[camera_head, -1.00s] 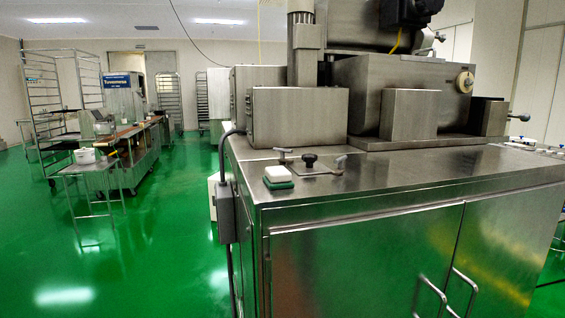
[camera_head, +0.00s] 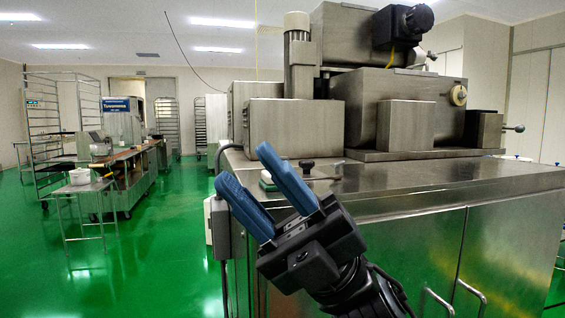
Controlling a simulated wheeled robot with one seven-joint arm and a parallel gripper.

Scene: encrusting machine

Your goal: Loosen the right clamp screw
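The right clamp screw (camera_head: 338,168) is a small metal T-handle on the stainless machine top, just right of a black knob (camera_head: 307,166). The left clamp screw is hidden behind my gripper's finger. My gripper (camera_head: 245,166) has two blue fingers, spread apart with nothing between them. It is in front of the cabinet's near left corner, pointing up and left. In the picture its fingers lie to the left of the right clamp screw and apart from it.
The steel cabinet top (camera_head: 420,180) is mostly clear at the front. A white-and-green block (camera_head: 266,181) is partly covered by a finger. Machine housings (camera_head: 294,126) stand behind the screws. A grey box (camera_head: 219,228) hangs on the cabinet's left side; green floor is free left.

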